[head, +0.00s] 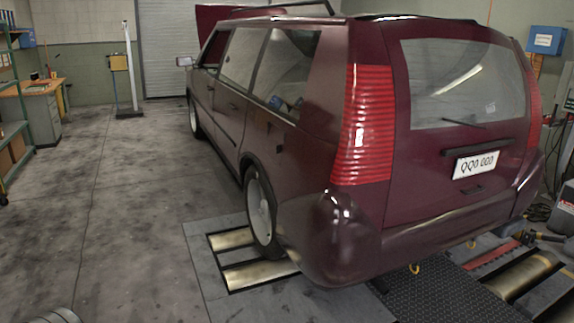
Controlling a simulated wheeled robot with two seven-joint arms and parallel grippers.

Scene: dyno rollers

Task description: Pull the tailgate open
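The tailgate (425,165) is the dark red rear door of a station wagon (330,215) on the right side of the head view. It looks shut, flush with the body between the red tail lights. It carries a rear window (465,85) with a wiper, a dark trim bar (465,158), and a white number plate (475,164). A small dark handle-like recess (473,190) sits below the plate. Neither of my grippers is in view.
Floor rollers (245,272) lie under the near rear wheel, and more rollers (525,275) are at lower right. A dark tread plate (455,297) lies behind the bumper. Grey floor at left is clear; a workbench (38,105) stands beyond it. The bonnet (220,17) is raised.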

